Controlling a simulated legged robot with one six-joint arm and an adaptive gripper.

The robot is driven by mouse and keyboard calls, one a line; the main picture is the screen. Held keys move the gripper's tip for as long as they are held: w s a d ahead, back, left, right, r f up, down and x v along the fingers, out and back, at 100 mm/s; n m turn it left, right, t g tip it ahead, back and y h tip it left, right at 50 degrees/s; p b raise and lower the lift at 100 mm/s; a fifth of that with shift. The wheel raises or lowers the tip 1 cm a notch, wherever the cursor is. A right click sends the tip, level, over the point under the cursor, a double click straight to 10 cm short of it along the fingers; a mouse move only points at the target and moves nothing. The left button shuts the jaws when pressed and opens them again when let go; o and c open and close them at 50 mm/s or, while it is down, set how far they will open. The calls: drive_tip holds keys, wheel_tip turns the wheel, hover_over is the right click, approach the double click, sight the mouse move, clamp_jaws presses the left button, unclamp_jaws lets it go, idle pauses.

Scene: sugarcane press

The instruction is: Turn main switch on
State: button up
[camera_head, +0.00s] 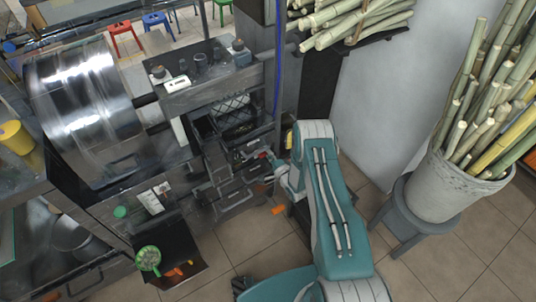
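My teal and white arm reaches forward to the front of the sugarcane press (225,165). My gripper (268,168) is at the arm's far end, close to the dark lower housing of the press. It is small, dark and partly hidden by the arm, so I cannot tell whether its fingers are open or touching anything. I cannot make out the main switch for certain. A small red part shows close to the gripper. A white panel with small dark marks (153,199) is on the lower left of the machine.
A large shiny metal drum (85,100) is at the left. At the right, a white bucket of cane (440,190) stands on a grey stool (400,215). More cane (350,22) lies on a rack above. A green strainer (148,259) is at the lower left. Tiled floor is open at the bottom.

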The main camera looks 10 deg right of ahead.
drive_tip(key=shift+o, duration=0.6)
drive_tip(key=shift+w+d, duration=0.15)
drive_tip(key=shift+d, duration=0.05)
drive_tip(key=shift+s, duration=0.5)
drive_tip(key=v, duration=1.1)
drive_tip(key=shift+d, duration=0.1)
